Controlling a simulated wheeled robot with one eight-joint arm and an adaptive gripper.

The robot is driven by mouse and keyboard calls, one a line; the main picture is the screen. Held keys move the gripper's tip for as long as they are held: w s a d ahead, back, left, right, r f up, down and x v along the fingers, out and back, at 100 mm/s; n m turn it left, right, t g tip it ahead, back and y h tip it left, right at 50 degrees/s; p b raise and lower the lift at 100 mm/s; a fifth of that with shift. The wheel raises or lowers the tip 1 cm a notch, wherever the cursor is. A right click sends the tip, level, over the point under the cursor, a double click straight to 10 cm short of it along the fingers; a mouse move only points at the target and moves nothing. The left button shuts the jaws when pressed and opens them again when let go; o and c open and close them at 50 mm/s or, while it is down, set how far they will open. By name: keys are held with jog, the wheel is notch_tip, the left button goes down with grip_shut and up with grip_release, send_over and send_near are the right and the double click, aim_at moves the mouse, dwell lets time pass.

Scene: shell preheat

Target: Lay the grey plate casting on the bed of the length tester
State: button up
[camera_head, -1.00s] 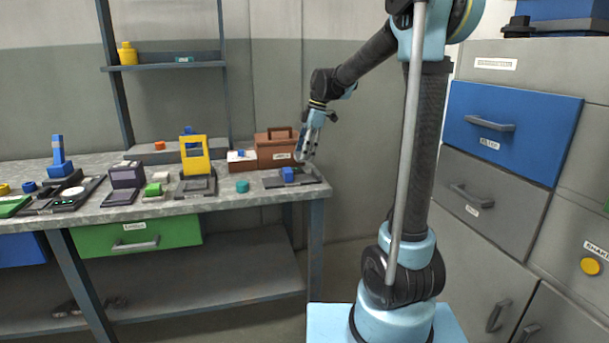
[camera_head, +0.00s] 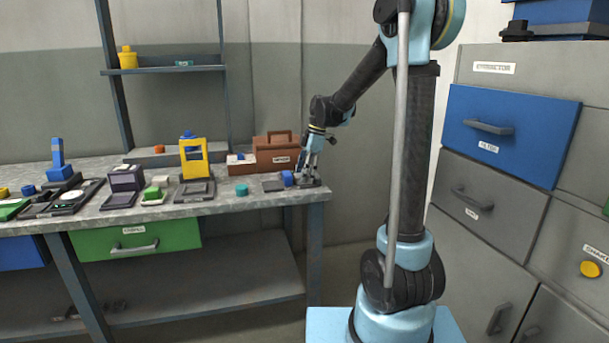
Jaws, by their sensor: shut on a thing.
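My gripper (camera_head: 309,174) is low over the right end of the grey bench, pointing down, and shut on a small grey piece that I take for the plate casting. The fingers mostly hide that piece, and its outline is too small to make out. A low dark grey bed with a blue block (camera_head: 288,178) on it, which looks like the length tester (camera_head: 273,186), lies at this end of the bench. My gripper is just right of the blue block, over the bed's right part. I cannot tell whether the piece touches the bed.
A brown case (camera_head: 276,152) stands just behind the bed, with a white-fronted box (camera_head: 240,163) beside it. A teal cylinder (camera_head: 241,189) and a yellow frame device (camera_head: 193,159) stand to the left. The bench's right edge is close to my gripper.

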jog(key=o, duration=1.3)
jog(key=s+v, duration=0.1)
jog(key=v, duration=1.1)
jog(key=s+d+f+m, duration=0.1)
jog(key=s+d+m, duration=0.4)
jog(key=s+d, duration=0.15)
jog(key=s+d+f+m+t+h, duration=0.1)
jog(key=s+d+f+m, duration=0.3)
jog(key=s, duration=0.4)
jog(key=s+d+f+m+t+h, duration=0.1)
jog(key=s+d+f+m, duration=0.3)
jog(key=s+f+m, duration=0.2)
jog(key=s+d+f+m+t+h, duration=0.1)
jog(key=s+d+f+m, duration=0.2)
jog(key=s+f+m, duration=0.3)
jog(key=shift+s+d+f, duration=0.15)
jog(key=shift+s+f, duration=0.35)
jog(key=shift+s, duration=0.35)
jog(key=shift+s+d+f, duration=0.1)
jog(key=shift+s+f, duration=0.4)
jog(key=shift+s, duration=0.35)
jog(key=shift+s+d+f, duration=0.15)
jog(key=shift+s+f, duration=0.4)
jog(key=shift+s, duration=0.25)
